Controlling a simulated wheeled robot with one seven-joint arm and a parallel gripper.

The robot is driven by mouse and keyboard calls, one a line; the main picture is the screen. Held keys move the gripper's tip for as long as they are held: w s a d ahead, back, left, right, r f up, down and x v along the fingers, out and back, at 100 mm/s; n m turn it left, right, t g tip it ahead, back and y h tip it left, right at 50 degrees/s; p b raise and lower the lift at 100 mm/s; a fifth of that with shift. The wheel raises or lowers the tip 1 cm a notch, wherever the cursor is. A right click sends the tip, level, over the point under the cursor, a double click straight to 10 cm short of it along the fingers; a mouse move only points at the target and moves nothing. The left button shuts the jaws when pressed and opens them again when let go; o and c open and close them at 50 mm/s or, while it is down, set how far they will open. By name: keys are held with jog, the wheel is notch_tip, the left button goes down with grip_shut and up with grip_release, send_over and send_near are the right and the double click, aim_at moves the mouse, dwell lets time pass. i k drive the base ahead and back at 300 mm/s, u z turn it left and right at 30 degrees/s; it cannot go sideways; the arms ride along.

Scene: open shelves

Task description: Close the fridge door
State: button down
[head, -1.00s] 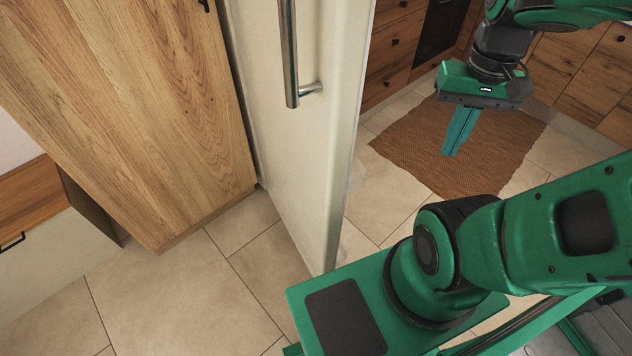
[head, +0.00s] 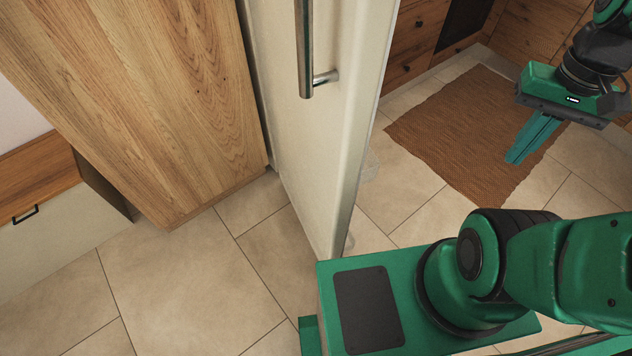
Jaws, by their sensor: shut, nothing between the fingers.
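The fridge door (head: 310,160) is a cream-white panel that stands open, its edge toward me. Its metal bar handle (head: 306,50) is on the left face, near the top of the view. My gripper (head: 515,160) is to the right of the door, on its other side, well apart from it. The gripper points down and its green fingers are shut with nothing between them. The fridge body and the door's hinge are not clearly seen.
A tall wooden cabinet (head: 160,90) stands left of the door, and a low cabinet (head: 45,210) is at far left. A brown rug (head: 450,135) lies on the tiled floor (head: 200,290) to the right. Wooden drawers (head: 415,40) line the back.

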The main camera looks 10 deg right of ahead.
aim_at(323, 63)
jog(key=k, duration=0.9)
jog(key=u, duration=0.4)
